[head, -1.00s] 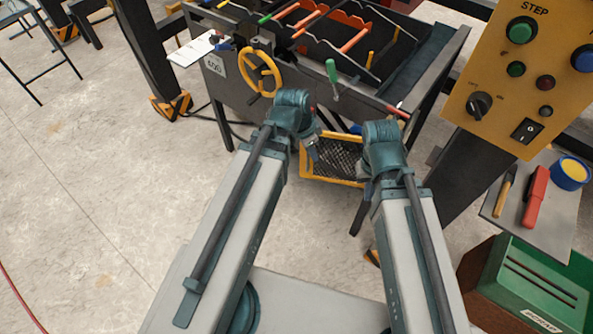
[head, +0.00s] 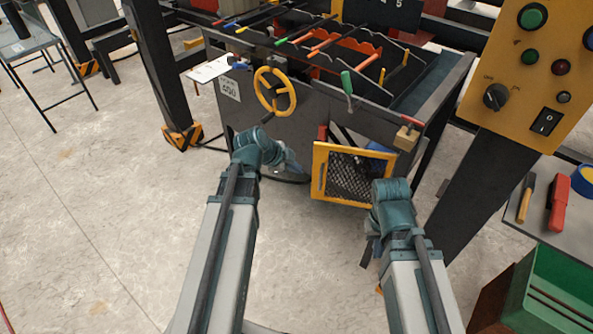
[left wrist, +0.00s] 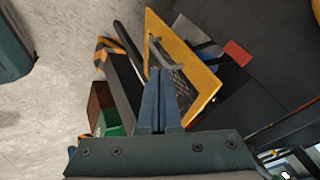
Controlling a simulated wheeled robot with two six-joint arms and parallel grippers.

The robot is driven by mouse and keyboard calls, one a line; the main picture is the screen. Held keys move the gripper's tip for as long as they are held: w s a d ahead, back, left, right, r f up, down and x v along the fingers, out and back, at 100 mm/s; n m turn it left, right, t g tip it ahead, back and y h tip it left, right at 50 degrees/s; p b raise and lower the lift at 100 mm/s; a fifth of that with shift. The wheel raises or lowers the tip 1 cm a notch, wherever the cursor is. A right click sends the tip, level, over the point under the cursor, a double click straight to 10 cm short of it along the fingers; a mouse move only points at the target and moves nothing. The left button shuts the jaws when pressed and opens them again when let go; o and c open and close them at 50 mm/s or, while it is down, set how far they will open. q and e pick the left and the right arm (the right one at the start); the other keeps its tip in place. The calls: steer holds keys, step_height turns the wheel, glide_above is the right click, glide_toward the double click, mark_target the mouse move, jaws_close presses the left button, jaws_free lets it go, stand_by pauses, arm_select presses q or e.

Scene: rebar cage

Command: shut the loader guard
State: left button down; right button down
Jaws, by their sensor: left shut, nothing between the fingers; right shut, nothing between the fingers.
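The loader guard (head: 348,172) is a yellow-framed dark mesh panel low on the front of the dark machine. It looks swung outward, standing off the opening behind it. Its grey bar handle is on the left side of the frame; the handle (left wrist: 166,53) also shows in the left wrist view. My left gripper (head: 298,170) is shut and empty just left of the guard. In the left wrist view its closed fingers (left wrist: 158,75) overlap the guard's frame; contact is unclear. My right gripper (head: 368,252) is shut below the guard, partly hidden by its own wrist.
A yellow handwheel (head: 274,92) and a green-handled lever (head: 347,83) are above the guard. A brass-coloured block (head: 406,138) hangs to its upper right. A yellow control panel (head: 530,75) and a side shelf with tools (head: 553,220) stand at right. Floor at left is open.

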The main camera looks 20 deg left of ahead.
mark_target(315, 167)
arm_select(q)
steer(key=shift+w+d+f+b, duration=0.35)
steer(key=shift+w+f+b, duration=0.55)
steer(key=shift+w, duration=0.4)
steer(key=shift+w+d+f+b, duration=0.3)
steer(key=shift+w+f+b, duration=0.4)
steer(key=shift+w+f, duration=0.5)
steer(key=shift+w+d+f+b, duration=0.35)
steer(key=shift+w+f+b, duration=0.5)
steer(key=shift+w, duration=0.55)
steer(key=shift+w, duration=0.25)
steer(key=w+m+g+h, duration=0.1)
steer(key=w+m, duration=0.3)
steer(key=w, duration=0.8)
steer(key=shift+d+g+h, duration=0.25)
steer(key=shift+g+h, duration=0.15)
steer(key=shift+h, duration=0.1)
steer(key=shift+w+r, duration=0.1)
